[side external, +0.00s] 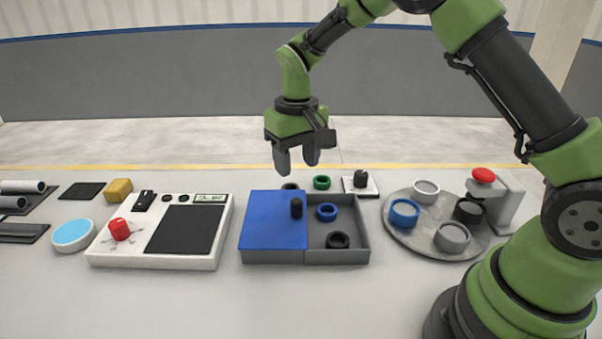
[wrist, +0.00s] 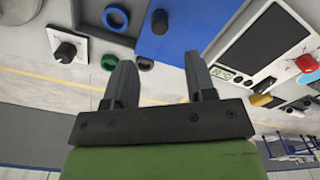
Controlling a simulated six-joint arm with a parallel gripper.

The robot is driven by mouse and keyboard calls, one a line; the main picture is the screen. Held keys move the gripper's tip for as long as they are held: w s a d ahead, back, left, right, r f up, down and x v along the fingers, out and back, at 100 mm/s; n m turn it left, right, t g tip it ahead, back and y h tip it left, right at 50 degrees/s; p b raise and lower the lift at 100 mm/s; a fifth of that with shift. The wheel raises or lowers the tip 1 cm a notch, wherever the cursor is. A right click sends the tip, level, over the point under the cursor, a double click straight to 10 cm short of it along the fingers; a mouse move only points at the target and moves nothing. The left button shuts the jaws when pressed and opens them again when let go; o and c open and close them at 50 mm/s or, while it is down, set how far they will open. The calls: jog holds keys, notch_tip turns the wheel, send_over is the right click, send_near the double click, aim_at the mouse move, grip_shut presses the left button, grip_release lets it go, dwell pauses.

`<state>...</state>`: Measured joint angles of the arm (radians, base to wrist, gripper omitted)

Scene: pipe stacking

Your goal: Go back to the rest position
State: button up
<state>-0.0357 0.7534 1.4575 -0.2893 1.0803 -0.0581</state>
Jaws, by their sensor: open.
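My gripper (side external: 296,160) is open and empty in the side external view, raised in the air above the back of the table. Its two fingers point down, behind and above the grey box with the blue lid. In the wrist view my gripper (wrist: 160,75) also shows two spread fingers with nothing between them.
Below stands the grey box (side external: 337,258) with a blue lid (side external: 270,225), a black knob on the lid and blue and black rings inside. A white device (side external: 150,258) is left. A round plate (side external: 405,240) with several cups and a red-button stand (side external: 508,205) are right.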

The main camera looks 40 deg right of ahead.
jog(key=s+r+m+t+y, duration=0.1)
jog(key=s+r+t, duration=0.3)
jog(key=s+r, duration=0.85)
jog(key=s+a+r+t+y, duration=0.1)
jog(key=s+r+t, duration=0.2)
jog(key=s, duration=0.7)
jog(key=shift+s+a+m, duration=0.15)
jog(key=shift+s+m, duration=0.05)
jog(key=shift+m, duration=0.2)
